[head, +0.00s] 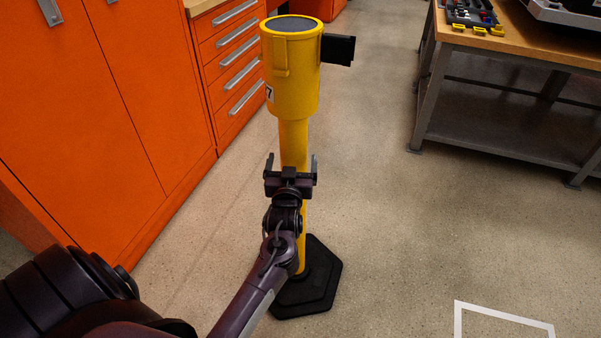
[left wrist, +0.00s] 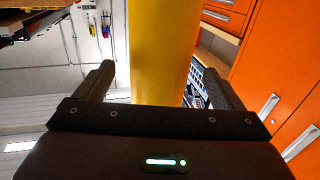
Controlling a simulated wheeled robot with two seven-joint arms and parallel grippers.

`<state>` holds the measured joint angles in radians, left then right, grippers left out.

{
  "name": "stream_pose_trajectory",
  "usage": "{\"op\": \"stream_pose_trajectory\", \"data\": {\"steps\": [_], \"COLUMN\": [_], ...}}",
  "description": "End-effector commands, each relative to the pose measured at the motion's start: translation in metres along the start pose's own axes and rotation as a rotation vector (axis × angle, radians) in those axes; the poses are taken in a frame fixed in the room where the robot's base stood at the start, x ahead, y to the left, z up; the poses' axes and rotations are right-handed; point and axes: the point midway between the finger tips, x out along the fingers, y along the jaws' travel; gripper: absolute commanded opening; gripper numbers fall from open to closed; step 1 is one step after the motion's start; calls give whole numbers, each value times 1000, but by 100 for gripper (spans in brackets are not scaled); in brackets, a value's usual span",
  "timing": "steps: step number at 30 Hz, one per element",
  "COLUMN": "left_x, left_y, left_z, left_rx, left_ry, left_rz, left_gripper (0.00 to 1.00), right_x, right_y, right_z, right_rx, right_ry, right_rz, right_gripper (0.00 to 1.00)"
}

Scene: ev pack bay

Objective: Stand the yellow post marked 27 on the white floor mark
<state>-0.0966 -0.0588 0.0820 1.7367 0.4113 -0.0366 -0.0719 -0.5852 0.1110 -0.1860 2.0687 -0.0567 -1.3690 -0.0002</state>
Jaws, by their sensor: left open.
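The yellow post (head: 293,140) stands upright on its black base (head: 308,285), with a wide yellow head and a black piece sticking out to the right at the top. A white label with a 7 shows at the head's left edge; the rest of the number is out of sight. My left gripper (head: 291,168) is open, with its fingers on either side of the post's shaft. In the left wrist view the yellow shaft (left wrist: 160,50) stands between the two spread fingers. The white floor mark (head: 500,318) is at the lower right, empty where visible, cut off by the picture's bottom edge.
Orange cabinets (head: 110,110) and an orange drawer unit (head: 232,60) stand to the left, close to the post. A workbench (head: 510,50) with tools stands at the upper right. The floor between post and mark is clear.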

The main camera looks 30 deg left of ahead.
Motion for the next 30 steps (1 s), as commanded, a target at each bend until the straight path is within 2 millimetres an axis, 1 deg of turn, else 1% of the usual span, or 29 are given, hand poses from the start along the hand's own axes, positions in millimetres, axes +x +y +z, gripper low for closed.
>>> {"op": "stream_pose_trajectory", "data": {"steps": [1, 6, 9, 12, 16, 23, 26, 30], "left_x": [9, 36, 48, 57, 62, 62, 62, 62], "left_y": [0, 0, 1, 0, 0, 0, 0, 0], "left_z": [-1, 0, 1, 1, 1, 1, 1, 1], "left_rx": [0, 0, 0, 0, 0, 0, 0, 0], "left_ry": [3, 1, -1, -2, -2, -3, -3, -3], "left_rz": [-1, 0, 1, 1, 1, 1, 2, 2], "left_gripper": [90, 90, 90, 90, 90, 90, 78, 60], "right_x": [-2, -15, -21, -26, -29, -30, -30, -30], "right_y": [0, -2, -2, -3, -3, -3, -3, -3], "right_z": [0, 1, 1, 2, 2, 2, 2, 2], "right_rx": [-2, -6, -8, -10, -11, -11, -11, -11], "right_ry": [0, -3, -4, -7, -6, -6, -6, -6], "right_rz": [0, 0, -1, -1, -1, -1, -1, -1], "right_gripper": [36, 36, 36, 36, 36, 36, 36, 36]}}
